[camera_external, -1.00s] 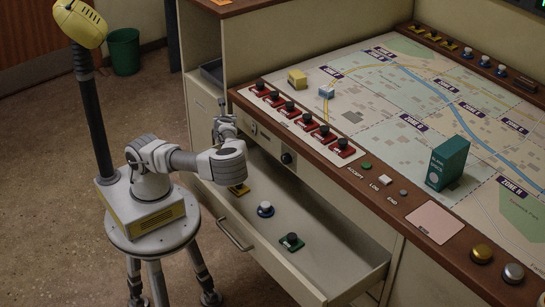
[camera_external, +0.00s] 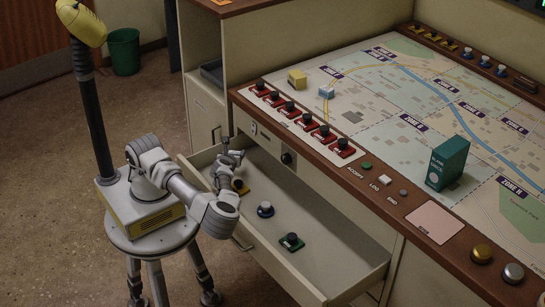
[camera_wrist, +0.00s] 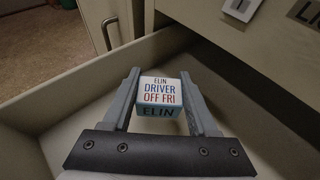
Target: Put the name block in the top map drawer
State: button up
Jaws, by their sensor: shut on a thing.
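The name block (camera_wrist: 160,97) is white on top with the words "ELIN DRIVER OFF FRI" and has a blue-grey side reading "ELIN". My gripper (camera_wrist: 161,78) is shut on it, a finger on each side. In the external view my gripper (camera_external: 230,155) is over the left end of the open top map drawer (camera_external: 268,262). The block is too small to make out there. In the wrist view the block appears above or at the drawer floor; I cannot tell whether it touches.
The drawer floor toward the right is clear. The map desk (camera_external: 400,100) holds a teal box (camera_external: 447,163) and red switches.

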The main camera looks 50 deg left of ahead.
jog(key=shift+f+b, duration=0.45)
jog(key=shift+f, duration=0.8)
jog(key=shift+f, duration=0.65)
jog(key=o, duration=1.3)
